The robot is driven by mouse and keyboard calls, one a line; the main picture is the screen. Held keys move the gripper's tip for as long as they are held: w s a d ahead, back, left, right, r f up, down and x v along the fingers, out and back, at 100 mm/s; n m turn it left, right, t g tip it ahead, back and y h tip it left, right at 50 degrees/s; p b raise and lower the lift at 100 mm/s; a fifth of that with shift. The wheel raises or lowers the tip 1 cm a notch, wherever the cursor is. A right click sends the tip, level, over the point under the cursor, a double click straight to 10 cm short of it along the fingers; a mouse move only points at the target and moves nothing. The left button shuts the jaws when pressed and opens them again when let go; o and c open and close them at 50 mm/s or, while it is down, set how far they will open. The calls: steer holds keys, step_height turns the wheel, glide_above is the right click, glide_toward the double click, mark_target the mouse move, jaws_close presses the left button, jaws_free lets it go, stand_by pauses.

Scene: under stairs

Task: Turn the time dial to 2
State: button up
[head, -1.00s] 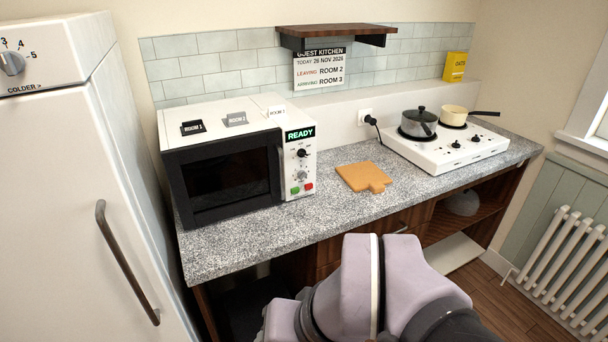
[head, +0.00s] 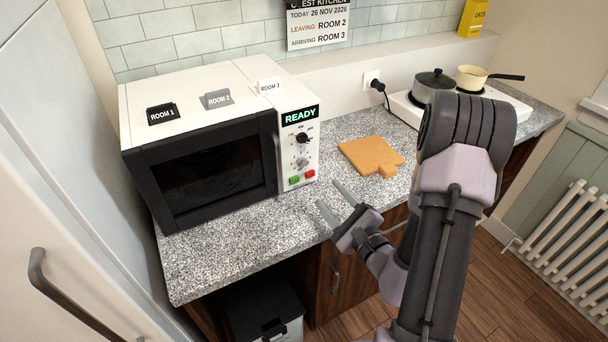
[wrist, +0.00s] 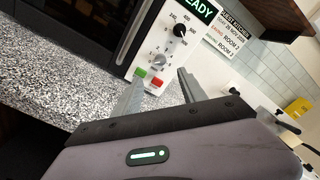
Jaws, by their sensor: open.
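The white microwave (head: 210,135) with a black door stands on the counter, its display (head: 300,115) reading READY. Its panel has a black upper dial (head: 302,138) and a grey lower dial (head: 302,163), with green and red buttons below. In the wrist view, the black dial (wrist: 180,31) has numbers such as 400 around it, so the grey dial (wrist: 159,60) looks like the time dial; its marks are too small to read. My gripper (head: 329,194) is open and empty, in front of the panel and apart from it. Its fingers (wrist: 160,77) point toward the panel.
A wooden board (head: 371,155) lies right of the microwave. A hob (head: 400,105) with a grey pot (head: 433,84) and a cream pan (head: 472,77) stands farther right. Room cards sit on the microwave top. A fridge (head: 60,180) stands left. A wall sign (head: 318,22) names rooms.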

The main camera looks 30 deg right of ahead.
mark_target(304, 166)
steer(key=w, duration=0.3)
steer(key=w+b, duration=0.1)
steer(key=w, duration=0.3)
steer(key=w+b, duration=0.1)
steer(key=w, duration=0.3)
steer(key=shift+w+a, duration=0.25)
steer(key=shift+w, duration=0.7)
jaws_close()
